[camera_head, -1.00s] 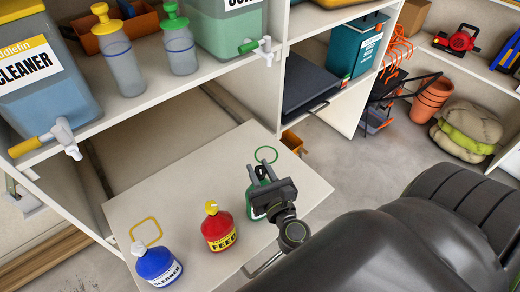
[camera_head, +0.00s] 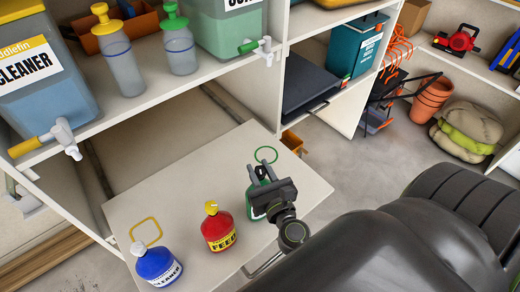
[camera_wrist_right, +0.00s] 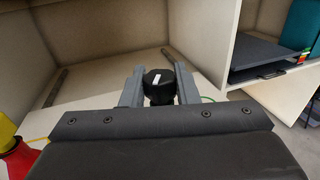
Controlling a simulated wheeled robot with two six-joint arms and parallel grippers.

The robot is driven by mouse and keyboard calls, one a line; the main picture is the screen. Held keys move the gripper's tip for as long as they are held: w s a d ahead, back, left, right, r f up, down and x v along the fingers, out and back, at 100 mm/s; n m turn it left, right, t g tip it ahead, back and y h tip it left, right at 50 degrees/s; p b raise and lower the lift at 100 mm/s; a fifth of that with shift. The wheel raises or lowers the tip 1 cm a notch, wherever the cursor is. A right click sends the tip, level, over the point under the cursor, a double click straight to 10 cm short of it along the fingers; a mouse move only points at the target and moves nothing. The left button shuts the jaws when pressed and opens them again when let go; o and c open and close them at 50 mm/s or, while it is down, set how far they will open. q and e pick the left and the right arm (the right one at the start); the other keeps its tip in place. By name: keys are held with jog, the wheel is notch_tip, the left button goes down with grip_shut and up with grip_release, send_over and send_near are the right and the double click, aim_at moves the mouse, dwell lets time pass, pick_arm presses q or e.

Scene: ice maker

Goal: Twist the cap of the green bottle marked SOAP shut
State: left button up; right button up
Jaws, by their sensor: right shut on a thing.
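The green bottle (camera_head: 256,213) stands on the low board and is mostly hidden under my right gripper (camera_head: 260,174). Its label cannot be read. In the right wrist view a black cap (camera_wrist_right: 158,80) with a white mark on top sits between the two grey fingers, and my right gripper is shut on it. Whether the cap is fully seated cannot be seen. My left gripper is not in view.
A red FEED bottle (camera_head: 218,228) with a yellow cap and a blue CLEANER bottle (camera_head: 158,264) with a white cap stand to the left on the board (camera_head: 185,187). A shelf with large tanks and taps (camera_head: 62,138) overhangs behind.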

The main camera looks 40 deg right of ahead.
dwell(0.7)
jog(key=o, duration=1)
jog(key=shift+c, duration=0.2)
